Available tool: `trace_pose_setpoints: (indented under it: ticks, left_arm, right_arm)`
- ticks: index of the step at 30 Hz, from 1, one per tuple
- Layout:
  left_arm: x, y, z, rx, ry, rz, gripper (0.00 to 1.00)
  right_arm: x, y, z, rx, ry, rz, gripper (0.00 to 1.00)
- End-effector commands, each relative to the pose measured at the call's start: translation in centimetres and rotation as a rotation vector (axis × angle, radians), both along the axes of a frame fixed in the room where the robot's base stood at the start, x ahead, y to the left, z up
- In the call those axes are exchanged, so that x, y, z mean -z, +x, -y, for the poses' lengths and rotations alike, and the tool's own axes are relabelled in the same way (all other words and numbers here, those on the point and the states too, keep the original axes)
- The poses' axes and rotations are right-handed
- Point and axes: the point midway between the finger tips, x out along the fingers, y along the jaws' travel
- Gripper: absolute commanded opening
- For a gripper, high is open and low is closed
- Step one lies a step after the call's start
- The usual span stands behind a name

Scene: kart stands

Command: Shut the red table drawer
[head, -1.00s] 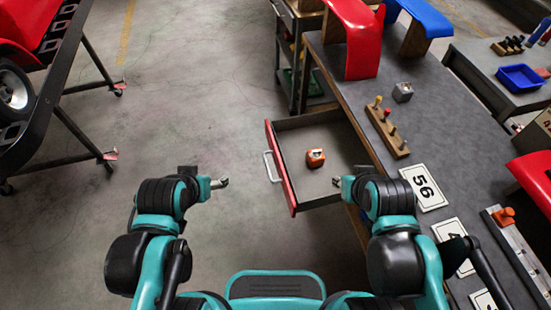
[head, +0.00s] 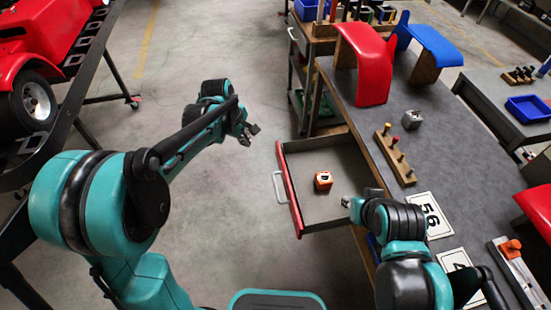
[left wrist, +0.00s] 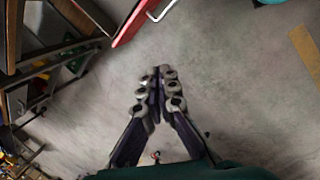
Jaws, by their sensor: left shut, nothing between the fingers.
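The red table drawer (head: 288,190) stands pulled out from the left side of the grey-topped table (head: 360,110), with its pale handle (head: 278,187) facing left. An orange and white object (head: 323,181) lies inside it. My left gripper (head: 252,133) is shut and empty over the floor, beyond and left of the drawer front, apart from it. In the left wrist view, the fingers (left wrist: 157,75) are together; the red drawer front (left wrist: 135,22) and its handle (left wrist: 163,10) show at the top. My right gripper (head: 348,202) is at the drawer's near right side; its jaws are too small to judge.
The tabletop holds a red curved panel (head: 364,65), a wooden peg block (head: 395,155) and a number card (head: 428,214). A shelf cart (head: 300,75) stands beyond the drawer. The red kart's stand (head: 75,70) is at left. Floor left of the drawer is clear.

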Motion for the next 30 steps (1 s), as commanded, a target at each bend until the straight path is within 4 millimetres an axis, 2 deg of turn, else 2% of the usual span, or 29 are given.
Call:
trace_pose_setpoints:
  ticks: [1, 3, 9, 12, 22, 30]
  left_arm:
    - [1.4, 1.7, 0.4, -0.066, -0.026, -0.035, 0.00]
    - [3.6, 3.6, 0.9, -0.173, -0.066, -0.091, 0.00]
    - [9.7, 7.0, 2.2, -0.427, -0.141, -0.228, 0.00]
    - [11.9, 7.7, 2.6, -0.506, -0.158, -0.270, 0.00]
    - [15.6, 8.2, 3.3, -0.564, -0.170, -0.301, 0.00]
    - [21.3, 8.6, 4.6, -0.561, -0.169, -0.299, 0.00]
  right_arm:
    - [-0.4, 0.0, 0.0, 0.000, 0.000, 0.000, 0.29]
    - [-0.7, 0.0, 0.0, 0.000, 0.000, 0.000, 0.29]
    - [-1.3, 0.0, 0.0, 0.000, 0.000, 0.000, 0.29]
    - [-1.4, 0.0, 0.0, 0.000, 0.000, 0.000, 0.29]
    - [-0.6, 0.0, 0.0, 0.000, 0.000, 0.000, 0.29]
    - [1.6, 0.0, 0.0, 0.000, 0.000, 0.000, 0.29]
